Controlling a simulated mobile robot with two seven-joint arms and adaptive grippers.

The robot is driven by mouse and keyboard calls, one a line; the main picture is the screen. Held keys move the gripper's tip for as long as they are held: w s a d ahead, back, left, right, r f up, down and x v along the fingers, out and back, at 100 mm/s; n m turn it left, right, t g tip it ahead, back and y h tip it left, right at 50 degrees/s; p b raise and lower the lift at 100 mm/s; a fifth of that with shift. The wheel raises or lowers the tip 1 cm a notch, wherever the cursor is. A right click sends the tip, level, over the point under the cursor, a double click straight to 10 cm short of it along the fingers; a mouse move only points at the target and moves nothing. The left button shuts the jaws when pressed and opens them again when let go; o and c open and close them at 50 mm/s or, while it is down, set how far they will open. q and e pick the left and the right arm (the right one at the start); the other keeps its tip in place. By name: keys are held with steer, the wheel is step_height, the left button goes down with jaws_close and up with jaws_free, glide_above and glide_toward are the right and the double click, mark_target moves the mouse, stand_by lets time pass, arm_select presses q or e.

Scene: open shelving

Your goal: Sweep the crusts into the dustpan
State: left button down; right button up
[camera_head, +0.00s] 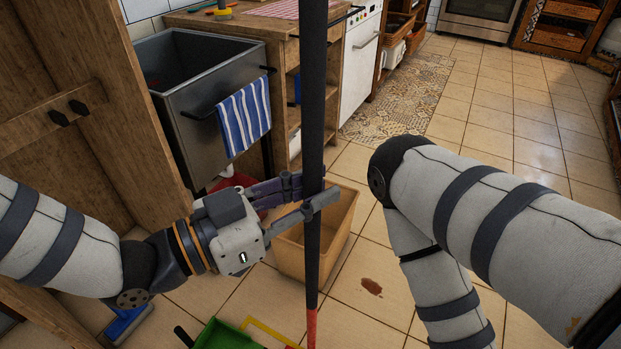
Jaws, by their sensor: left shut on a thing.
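My left gripper (308,200) is shut on a long upright black pole (313,110) that turns red near its bottom. The pole looks like a broom handle; its lower end is cut off by the picture's bottom edge. A green thing (222,337), possibly the dustpan, shows partly at the bottom edge, left of the pole. A small reddish-brown patch (371,287) lies on the tiles right of the pole; I cannot tell whether it is a crust or a stain. My right arm shows at the right, but its gripper is out of view.
A tan bin (340,240) stands behind the pole. A dark sink (205,85) with a striped towel (243,117) and a wooden counter (260,28) stand behind. A blue object (126,324) lies at lower left. Tiled floor (520,120) is open at the right, beside a patterned mat (400,97).

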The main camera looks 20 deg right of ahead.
arm_select(q)
steer(key=s+a+r+p, duration=0.3)
steer(key=a+r, duration=0.1)
steer(key=r, duration=0.1)
steer(key=shift+s, duration=0.35)
arm_select(e)
steer(key=shift+t, duration=0.8)
steer(key=w+r, duration=0.4)
arm_select(q)
steer(key=shift+w, duration=0.1)
stand_by(0.5)
